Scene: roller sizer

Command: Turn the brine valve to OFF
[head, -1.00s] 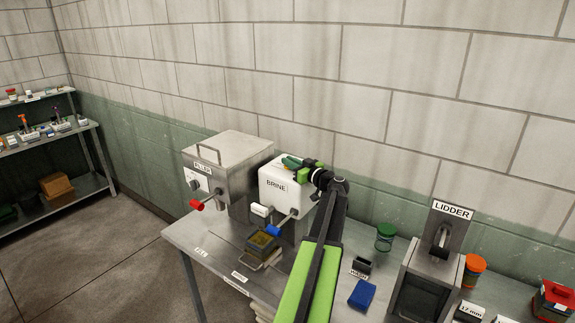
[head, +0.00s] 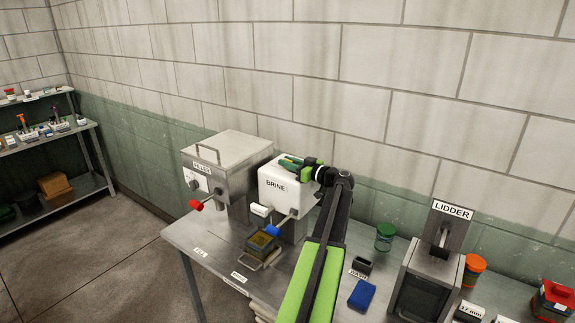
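The white brine box (head: 278,192), labelled BRINE, stands on the steel table beside the filler. A metal rod ending in a blue grip (head: 272,230) sticks out from its front, low down. A white cylinder-shaped part (head: 260,210) also sticks out of its front, to the left of the blue grip. I cannot tell which of these is the valve, and no OFF mark is readable. My gripper (head: 288,161) is at the top of the brine box, pointing left, well above the blue grip. Its fingers are small, and I cannot tell whether they are apart or touch the box.
The steel filler (head: 232,158) with a red-ended lever stands left of the brine box. A container of amber contents (head: 261,244) sits in front. My arm crosses the table to the right. Beyond are a blue block (head: 362,294), a green-lidded jar (head: 385,236) and the lidder (head: 432,265).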

